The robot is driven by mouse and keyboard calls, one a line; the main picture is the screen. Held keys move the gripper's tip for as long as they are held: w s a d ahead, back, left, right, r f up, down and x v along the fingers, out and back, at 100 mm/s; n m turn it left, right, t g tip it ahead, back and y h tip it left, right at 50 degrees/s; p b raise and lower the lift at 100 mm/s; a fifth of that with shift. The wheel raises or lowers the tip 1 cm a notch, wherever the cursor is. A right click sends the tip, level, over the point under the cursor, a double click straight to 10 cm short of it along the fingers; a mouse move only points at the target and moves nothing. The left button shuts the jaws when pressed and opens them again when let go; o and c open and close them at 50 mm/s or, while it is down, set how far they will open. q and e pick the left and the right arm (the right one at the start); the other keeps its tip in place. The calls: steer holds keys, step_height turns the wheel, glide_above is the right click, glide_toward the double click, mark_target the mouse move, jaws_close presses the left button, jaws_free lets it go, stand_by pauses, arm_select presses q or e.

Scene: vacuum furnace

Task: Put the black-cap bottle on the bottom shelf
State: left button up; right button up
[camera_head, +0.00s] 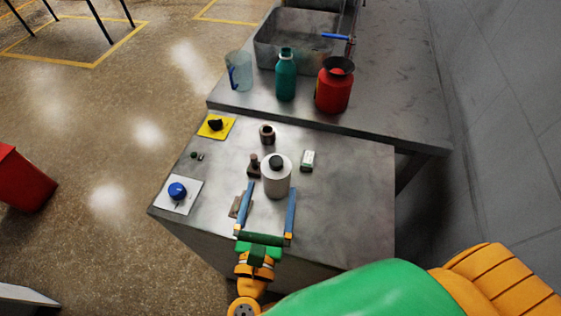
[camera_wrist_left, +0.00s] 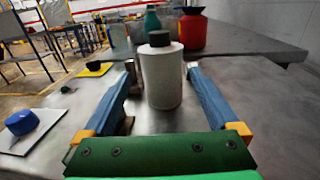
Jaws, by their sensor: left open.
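The black-cap bottle (camera_head: 276,178) is white with a black cap and stands upright on the near metal table (camera_head: 340,220). In the left wrist view the bottle (camera_wrist_left: 161,75) stands in the middle, at the far ends of the fingers. My left gripper (camera_head: 271,188) is open, with one blue finger on each side of the bottle's near side. In the left wrist view the fingers (camera_wrist_left: 160,78) show gaps to the bottle on both sides. No bottom shelf can be made out. My right gripper is not in view.
A small brown jar (camera_head: 267,134), a brown stamp-like object (camera_head: 254,167) and a small box (camera_head: 308,160) stand near the bottle. A blue knob on a white card (camera_head: 178,192) lies left. A green bottle (camera_head: 286,77), red container (camera_head: 334,88) and jug (camera_head: 238,72) stand behind.

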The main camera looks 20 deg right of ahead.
mark_target(274, 185)
arm_select(q)
steer(key=x, duration=0.5)
steer(key=shift+w+d+p, duration=0.1)
steer(key=shift+d+p, duration=0.1)
steer(key=shift+p, duration=0.1)
steer(key=shift+w+d, duration=0.25)
steer(key=shift+w, duration=0.15)
steer(key=shift+s+a, duration=0.1)
steer(key=c, duration=0.7)
jaws_close()
